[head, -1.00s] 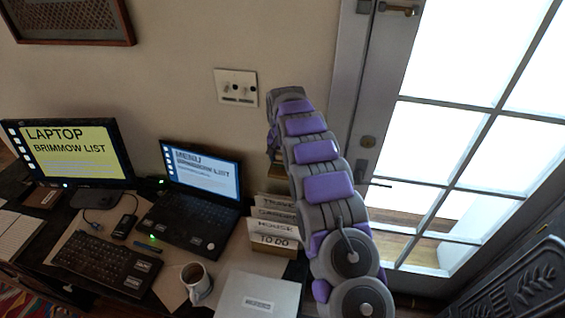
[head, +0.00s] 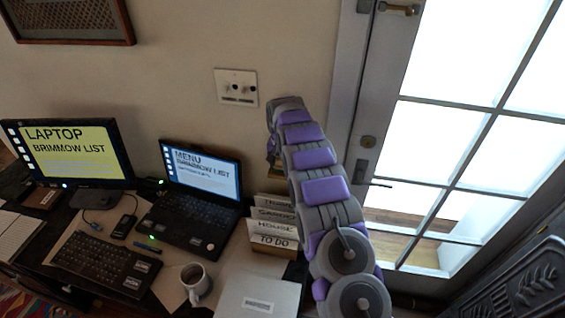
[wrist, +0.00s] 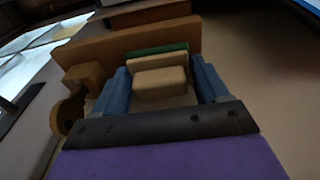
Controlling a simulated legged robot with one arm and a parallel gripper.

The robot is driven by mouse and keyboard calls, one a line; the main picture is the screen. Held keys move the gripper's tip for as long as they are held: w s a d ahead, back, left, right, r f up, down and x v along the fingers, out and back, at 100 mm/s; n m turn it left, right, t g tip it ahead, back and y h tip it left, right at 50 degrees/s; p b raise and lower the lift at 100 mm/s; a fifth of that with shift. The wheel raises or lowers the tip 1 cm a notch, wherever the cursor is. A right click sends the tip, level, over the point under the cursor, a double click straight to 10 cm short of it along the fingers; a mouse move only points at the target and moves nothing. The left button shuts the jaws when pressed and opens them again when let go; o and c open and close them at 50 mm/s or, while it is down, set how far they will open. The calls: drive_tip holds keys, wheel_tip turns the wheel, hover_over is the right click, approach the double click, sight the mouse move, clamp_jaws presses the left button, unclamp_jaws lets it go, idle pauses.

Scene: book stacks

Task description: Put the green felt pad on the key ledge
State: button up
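In the wrist view, the two blue fingers of my gripper (wrist: 161,80) stand on either side of a tan block with a pale layer and a thin green edge behind it. This looks like the green felt pad (wrist: 158,49) on its backing, filling the gap between the fingers. A wooden ledge (wrist: 92,52), seemingly the key ledge, runs just beyond the pad, with a block and a round wooden piece at its left. I cannot tell whether pad and ledge touch. In the head view my arm hides the gripper and pad.
Below the wall plate (head: 237,87) is a desk with a laptop (head: 190,215), a monitor (head: 70,155), a mug (head: 195,282) and a file holder (head: 272,243). A glazed door (head: 362,140) stands right of my arm. A dark carved panel (head: 520,285) is at lower right.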

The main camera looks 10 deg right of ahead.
sight(282, 167)
drive_tip(key=o, duration=0.4)
wheel_tip(282, 167, up, 11)
drive_tip(key=s+p, duration=0.1)
drive_tip(key=s+r+n, duration=0.1)
drive_tip(key=s+r, duration=0.8)
drive_tip(key=s, duration=0.3)
drive_tip(key=s+r+n+g, duration=0.1)
drive_tip(key=s+r, duration=0.1)
drive_tip(key=s, duration=1.3)
drive_tip(key=s+r+n+g, duration=0.1)
drive_tip(key=s+r, duration=0.1)
drive_tip(key=s, duration=1.3)
drive_tip(key=s+f, duration=0.2)
drive_tip(key=s, duration=0.6)
drive_tip(key=s+f+n+g, duration=0.1)
drive_tip(key=s+f, duration=0.2)
drive_tip(key=s, duration=0.4)
drive_tip(key=shift+s+y, duration=0.3)
drive_tip(key=shift+s, duration=0.05)
drive_tip(key=shift+a, duration=0.1)
